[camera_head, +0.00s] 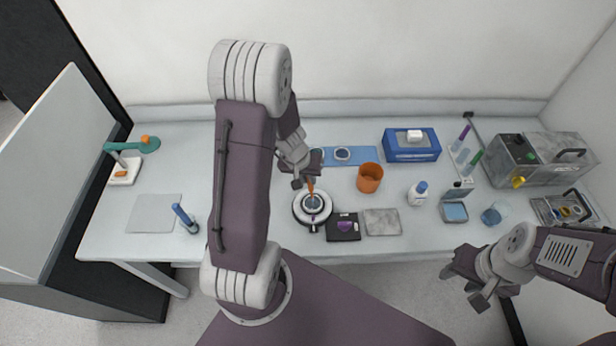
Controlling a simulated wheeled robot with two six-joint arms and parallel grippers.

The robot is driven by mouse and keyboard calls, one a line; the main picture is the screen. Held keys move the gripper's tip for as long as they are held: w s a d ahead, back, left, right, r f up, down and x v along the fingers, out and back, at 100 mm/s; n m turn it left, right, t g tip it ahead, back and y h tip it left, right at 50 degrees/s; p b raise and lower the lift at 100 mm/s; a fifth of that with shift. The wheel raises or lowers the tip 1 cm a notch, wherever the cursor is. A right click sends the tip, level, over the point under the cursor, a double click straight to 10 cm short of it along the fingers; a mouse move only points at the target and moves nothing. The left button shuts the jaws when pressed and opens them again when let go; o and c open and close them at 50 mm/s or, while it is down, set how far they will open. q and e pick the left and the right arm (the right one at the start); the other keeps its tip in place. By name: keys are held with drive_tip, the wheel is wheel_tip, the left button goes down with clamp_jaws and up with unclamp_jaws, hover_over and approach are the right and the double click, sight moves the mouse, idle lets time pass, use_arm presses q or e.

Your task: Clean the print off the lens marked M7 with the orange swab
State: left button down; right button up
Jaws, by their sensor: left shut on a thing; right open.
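My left gripper (307,180) is shut on the orange swab (311,188) and holds it tip down. The swab's lower end is over a round stand (301,214) with a dark ring and a lens (313,202) in it. I cannot tell whether the tip touches the lens. No M7 mark or print can be read at this size. More round lenses (342,154) lie on a blue mat (368,156) behind, partly hidden by my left arm. My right gripper (474,287) is open and empty, in front of the table's front edge.
An orange cup (369,179), a blue tissue box (411,150) and a white bottle (417,195) stand right of the stand. A black pad (343,231) and grey plate (382,222) lie beside it. A grey instrument (520,163) is far right.

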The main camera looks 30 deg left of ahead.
use_arm(q)
drive_tip(key=shift+s+d+f+b, duration=0.1)
drive_tip(key=shift+s+f+b, duration=0.1)
drive_tip(key=shift+b, duration=0.15)
drive_tip(key=shift+s+r, duration=0.1)
drive_tip(key=shift+r, duration=0.05)
drive_tip(key=shift+d, duration=0.1)
drive_tip(key=shift+s+d, duration=0.15)
drive_tip(key=shift+s, duration=0.15)
drive_tip(key=shift+r, duration=0.2)
drive_tip(key=shift+r, duration=0.35)
